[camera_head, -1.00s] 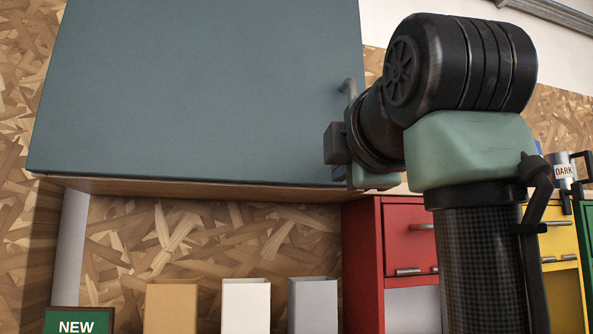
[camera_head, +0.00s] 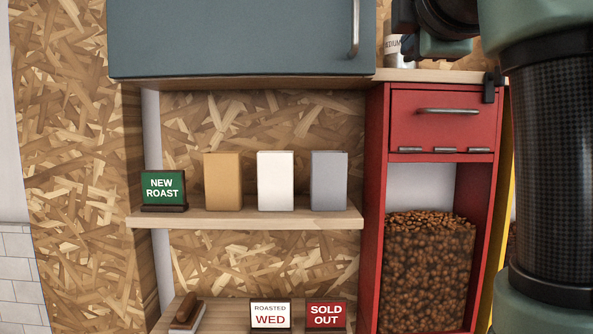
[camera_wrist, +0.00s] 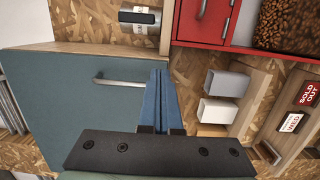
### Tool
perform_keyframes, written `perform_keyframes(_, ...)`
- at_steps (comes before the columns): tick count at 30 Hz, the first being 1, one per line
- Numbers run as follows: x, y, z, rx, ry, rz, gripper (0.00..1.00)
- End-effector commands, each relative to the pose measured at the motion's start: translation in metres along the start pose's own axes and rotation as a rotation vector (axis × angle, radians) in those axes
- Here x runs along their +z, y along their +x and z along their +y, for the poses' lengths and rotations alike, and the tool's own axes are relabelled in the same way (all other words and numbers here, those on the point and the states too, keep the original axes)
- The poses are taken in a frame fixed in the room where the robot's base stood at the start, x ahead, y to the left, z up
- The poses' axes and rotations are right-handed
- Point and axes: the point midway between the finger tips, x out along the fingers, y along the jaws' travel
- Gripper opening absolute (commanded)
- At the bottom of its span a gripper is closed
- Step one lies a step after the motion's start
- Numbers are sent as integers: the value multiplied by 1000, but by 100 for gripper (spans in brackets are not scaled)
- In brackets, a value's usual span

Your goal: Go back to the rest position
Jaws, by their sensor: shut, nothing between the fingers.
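My gripper (camera_wrist: 160,85) shows in the wrist view with its blue fingers together and nothing between them. It points toward the blue-grey cabinet (camera_wrist: 70,115), near the door's bar handle (camera_wrist: 120,80), and the fingers look apart from the handle. In the head view the cabinet (camera_head: 235,35) hangs at the top with its door shut, and its upright handle (camera_head: 355,28) is at the door's right edge. My arm stands along the right side of the head view. My fingertips are hidden there.
A shelf (camera_head: 250,217) holds a NEW ROAST sign (camera_head: 163,190) and tan (camera_head: 222,182), white (camera_head: 275,182) and grey (camera_head: 329,182) bags. A red bean dispenser (camera_head: 375,200) stands right of it. A canister (camera_head: 392,50) sits above the dispenser, close to my wrist.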

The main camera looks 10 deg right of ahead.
Motion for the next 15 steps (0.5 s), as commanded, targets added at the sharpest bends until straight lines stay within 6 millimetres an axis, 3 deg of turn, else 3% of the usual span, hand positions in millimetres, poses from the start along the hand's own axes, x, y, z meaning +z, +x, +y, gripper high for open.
perform_keyframes(4, -18, 2, -27, 46, 104, 36, 0)
perform_keyframes(8, -55, -5, -69, 155, 351, 126, 0)
perform_keyframes(11, -84, -23, -104, 241, 579, 220, 0)
perform_keyframes(15, -117, -62, -148, 338, 896, 370, 0)
